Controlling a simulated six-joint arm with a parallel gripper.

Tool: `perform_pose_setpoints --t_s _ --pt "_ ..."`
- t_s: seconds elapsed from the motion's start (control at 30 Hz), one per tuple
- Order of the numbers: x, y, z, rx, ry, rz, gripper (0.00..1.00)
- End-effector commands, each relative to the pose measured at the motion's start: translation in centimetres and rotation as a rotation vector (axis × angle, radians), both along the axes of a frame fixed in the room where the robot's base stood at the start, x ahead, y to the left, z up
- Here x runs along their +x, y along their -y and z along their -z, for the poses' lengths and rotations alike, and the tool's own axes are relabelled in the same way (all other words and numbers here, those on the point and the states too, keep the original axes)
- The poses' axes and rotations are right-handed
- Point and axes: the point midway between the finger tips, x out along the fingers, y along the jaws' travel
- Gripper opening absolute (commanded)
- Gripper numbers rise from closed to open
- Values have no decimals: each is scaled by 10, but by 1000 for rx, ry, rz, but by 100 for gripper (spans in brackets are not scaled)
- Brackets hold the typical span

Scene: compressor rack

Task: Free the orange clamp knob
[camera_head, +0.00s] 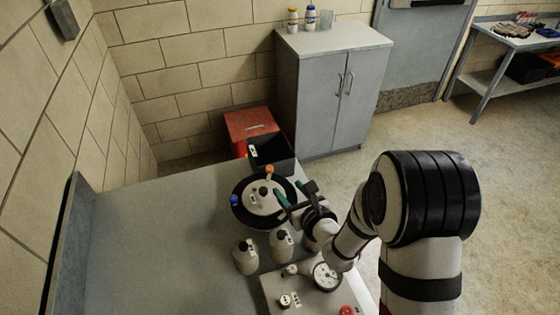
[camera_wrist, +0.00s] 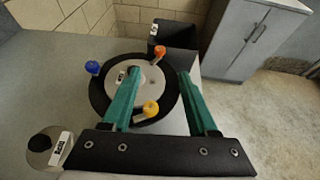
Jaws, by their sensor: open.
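The orange clamp knob (camera_head: 269,170) stands at the far rim of a round pot with a pale lid (camera_head: 262,196) and a dark outer ring. In the wrist view the orange knob (camera_wrist: 159,52) appears just beyond my fingertips, between their lines. My gripper (camera_head: 286,188) has green fingers spread apart with nothing gripped; it also shows in the wrist view (camera_wrist: 159,76). A blue knob (camera_wrist: 92,67) is at the pot's left rim. A yellow knob (camera_wrist: 150,108) is at the near rim and appears between my fingers. The fingers cover parts of the ring.
A black bin (camera_head: 270,152) is just behind the pot, with a red box (camera_head: 250,126) beyond. Two pale bottles (camera_head: 245,257) (camera_head: 281,243) stand in front of the pot. A gauge (camera_head: 327,276) sits near my arm. The table's left side is clear.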

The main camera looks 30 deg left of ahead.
Motion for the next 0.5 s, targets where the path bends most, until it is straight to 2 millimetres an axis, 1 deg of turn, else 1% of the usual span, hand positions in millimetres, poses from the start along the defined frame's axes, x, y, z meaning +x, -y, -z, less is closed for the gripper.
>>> perform_pose_setpoints --t_s 0.1,0.2,0.4,0.5 --pt "21 -26 14 1 0 -3 60" --pt "39 -45 25 1 0 -3 60" --pt "64 -74 40 1 1 -2 60" --pt "72 -82 44 2 1 -1 60"
